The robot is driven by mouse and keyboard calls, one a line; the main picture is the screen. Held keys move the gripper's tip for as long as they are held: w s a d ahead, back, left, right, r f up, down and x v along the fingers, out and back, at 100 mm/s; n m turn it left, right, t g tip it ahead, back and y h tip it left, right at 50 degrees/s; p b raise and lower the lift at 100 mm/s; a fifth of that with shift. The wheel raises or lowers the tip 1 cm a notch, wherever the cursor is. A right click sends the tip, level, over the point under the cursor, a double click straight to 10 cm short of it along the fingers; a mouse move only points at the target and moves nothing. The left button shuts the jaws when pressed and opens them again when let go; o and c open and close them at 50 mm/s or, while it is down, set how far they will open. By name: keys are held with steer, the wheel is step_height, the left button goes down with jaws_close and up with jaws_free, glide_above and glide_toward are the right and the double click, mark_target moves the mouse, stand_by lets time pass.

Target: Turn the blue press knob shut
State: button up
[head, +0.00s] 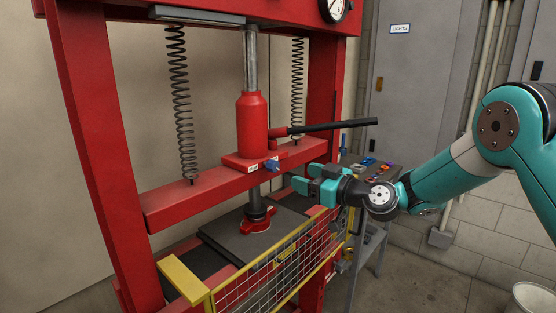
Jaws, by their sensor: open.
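The blue press knob (272,165) is small and sits at the base of the red hydraulic jack (252,125), on the front of the red crossbeam of the press. Two small labels are beside it. My gripper (300,182) is to the right of the knob and a little lower, apart from it in the picture. Its two teal fingers point left toward the press and are open, with nothing seen between them. How far the gripper is in front of the knob is hard to tell. The knob's turn position is too small to read.
A black pump handle (325,127) sticks out right from the jack, above my gripper. A yellow-framed mesh guard (275,270) stands in front of the press bed. A coil spring (297,80) hangs behind. A small table with coloured items (372,168) stands behind my wrist.

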mark_target(276, 167)
steer(key=p+x, duration=0.3)
steer(key=x, duration=0.7)
steer(key=shift+a, duration=0.2)
